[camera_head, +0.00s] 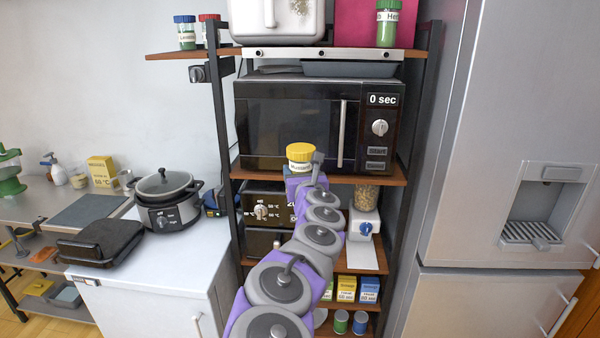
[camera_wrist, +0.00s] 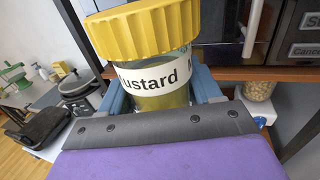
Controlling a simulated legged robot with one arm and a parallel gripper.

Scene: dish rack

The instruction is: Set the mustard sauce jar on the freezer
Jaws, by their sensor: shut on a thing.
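The mustard sauce jar (camera_head: 299,153) has a yellow lid and a white label. It is upright in my gripper (camera_head: 299,174), in front of the microwave and near its shelf edge. In the wrist view the jar (camera_wrist: 152,77) fills the space between the fingers (camera_wrist: 163,92), and the label reads "ustard". A low white cabinet (camera_head: 150,285) with a door handle stands at lower left. A tall grey fridge-like unit (camera_head: 510,70) with a dispenser stands at right. No label shows which one is the freezer.
A slow cooker (camera_head: 166,200) and a black grill (camera_head: 100,243) sit on the white cabinet; its front top is clear. The rack's dark post (camera_head: 229,150) stands between cabinet and jar. The microwave (camera_head: 318,125) is just behind the jar. A nut jar (camera_head: 366,194) is to the right.

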